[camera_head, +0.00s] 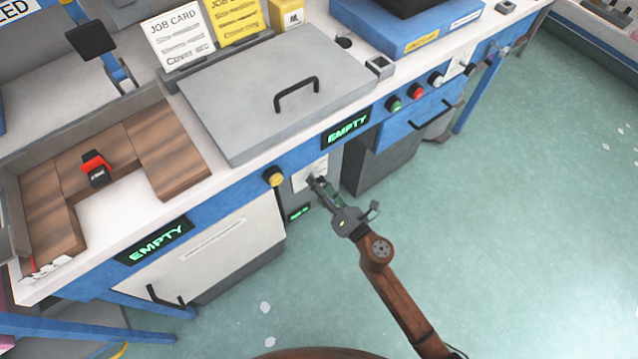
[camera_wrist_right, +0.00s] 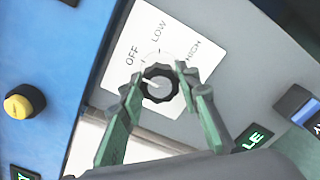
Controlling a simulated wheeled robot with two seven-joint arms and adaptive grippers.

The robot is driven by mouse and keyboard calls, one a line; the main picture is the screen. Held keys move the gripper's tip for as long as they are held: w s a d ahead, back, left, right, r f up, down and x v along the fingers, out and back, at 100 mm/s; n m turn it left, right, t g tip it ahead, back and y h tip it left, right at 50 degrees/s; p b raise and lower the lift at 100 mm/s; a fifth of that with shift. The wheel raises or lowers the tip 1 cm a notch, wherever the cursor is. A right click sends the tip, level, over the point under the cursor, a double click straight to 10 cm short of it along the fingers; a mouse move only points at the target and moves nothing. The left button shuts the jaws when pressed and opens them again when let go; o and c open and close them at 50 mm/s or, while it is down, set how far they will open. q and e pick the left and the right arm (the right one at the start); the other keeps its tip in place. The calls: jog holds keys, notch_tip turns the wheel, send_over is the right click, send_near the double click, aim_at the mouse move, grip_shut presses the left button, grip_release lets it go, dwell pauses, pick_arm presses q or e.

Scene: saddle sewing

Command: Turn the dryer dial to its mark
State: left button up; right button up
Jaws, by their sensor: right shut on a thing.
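The dryer dial (camera_wrist_right: 160,83) is a black ribbed knob with a pale centre on a white plate (camera_wrist_right: 182,45) marked OFF, LOW and HIGH. A light line on the knob points to the upper left, toward the OFF side. In the head view, the plate (camera_head: 299,181) is on the blue-grey bench front, and the dial is mostly hidden by my gripper. My right gripper (camera_head: 315,181) reaches it from the lower right. In the right wrist view, its green fingers (camera_wrist_right: 160,92) are shut on the dial from both sides. My left gripper is not in view.
A yellow button (camera_head: 274,177) sits left of the plate. A grey lidded box (camera_head: 240,110) with a black handle is on the bench above. EMPTY displays (camera_head: 346,128) are on the bench front. A red-and-black item (camera_head: 96,168) lies among brown blocks. The floor (camera_head: 500,220) at right is clear.

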jog(key=m+p, duration=0.2)
jog(key=m, duration=0.2)
jog(key=shift+r, duration=0.2)
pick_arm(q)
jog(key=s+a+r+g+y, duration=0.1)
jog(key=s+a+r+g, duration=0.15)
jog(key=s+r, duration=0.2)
pick_arm(e)
jog(key=shift+m+p, duration=0.4)
jog(key=shift+m, duration=0.2)
jog(key=m+p, duration=0.3)
jog(key=m, duration=0.2)
jog(key=shift+m, duration=0.3)
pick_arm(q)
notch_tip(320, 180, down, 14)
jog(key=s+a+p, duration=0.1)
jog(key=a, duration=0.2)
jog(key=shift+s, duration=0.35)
pick_arm(e)
jog(key=shift+f+m, duration=0.15)
jog(key=shift+m, duration=0.35)
jog(key=o, duration=1.2)
